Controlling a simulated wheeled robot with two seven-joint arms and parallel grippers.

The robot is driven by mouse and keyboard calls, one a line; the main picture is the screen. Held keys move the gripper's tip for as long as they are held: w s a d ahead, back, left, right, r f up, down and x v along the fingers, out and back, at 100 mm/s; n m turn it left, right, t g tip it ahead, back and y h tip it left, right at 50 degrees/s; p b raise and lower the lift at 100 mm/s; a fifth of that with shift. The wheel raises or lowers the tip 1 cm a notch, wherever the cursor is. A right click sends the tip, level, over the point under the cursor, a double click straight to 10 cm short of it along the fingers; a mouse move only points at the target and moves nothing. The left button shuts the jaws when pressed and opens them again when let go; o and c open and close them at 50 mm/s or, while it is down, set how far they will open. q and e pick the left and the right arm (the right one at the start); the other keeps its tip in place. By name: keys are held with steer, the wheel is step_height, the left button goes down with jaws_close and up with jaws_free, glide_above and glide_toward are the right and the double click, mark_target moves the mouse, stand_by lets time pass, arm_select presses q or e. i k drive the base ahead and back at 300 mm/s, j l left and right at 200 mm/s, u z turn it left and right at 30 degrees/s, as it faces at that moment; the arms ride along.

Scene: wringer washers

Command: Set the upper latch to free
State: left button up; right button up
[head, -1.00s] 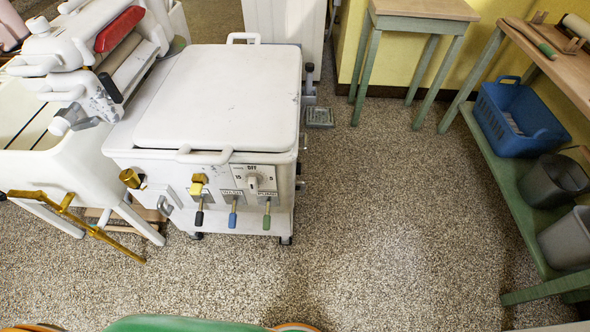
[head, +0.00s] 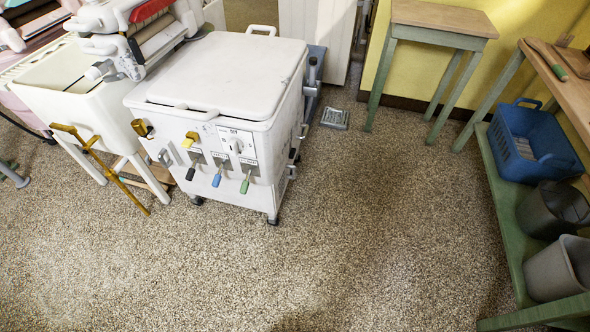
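A white wringer washer (head: 245,200) with a closed lid (head: 228,75) stands at the upper left. Its wringer (head: 98,18), with a red bar (head: 150,10) and a roller (head: 160,37), shows at the top edge and is partly cut off. The front panel has a white dial (head: 237,146), a yellow knob (head: 191,138) and three levers with black (head: 190,174), blue (head: 216,180) and green (head: 245,186) tips. I cannot tell which part is the upper latch, or its setting. Neither gripper is in view.
A white tub (head: 75,95) with a brass-coloured pipe (head: 100,165) stands left of the washer. A small table (head: 440,15) and a green shelf (head: 505,210) with a blue basket (head: 530,145) and grey bins are at right. The speckled floor (head: 330,240) in front is clear.

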mark_target(293, 150)
steer(key=k, duration=0.1)
steer(key=i+l+u, duration=0.25)
steer(key=i+l, duration=0.15)
steer(key=l, duration=0.2)
steer(key=i+l+u, duration=0.25)
steer(key=l, duration=0.4)
steer(key=i+l+u, duration=0.1)
steer(key=i+l, duration=0.2)
steer(key=i+l+u, duration=0.1)
steer(key=l, duration=0.3)
steer(key=i+l+u, duration=0.15)
steer(key=l, duration=0.25)
steer(key=i+l+u, duration=0.1)
steer(key=l, duration=0.25)
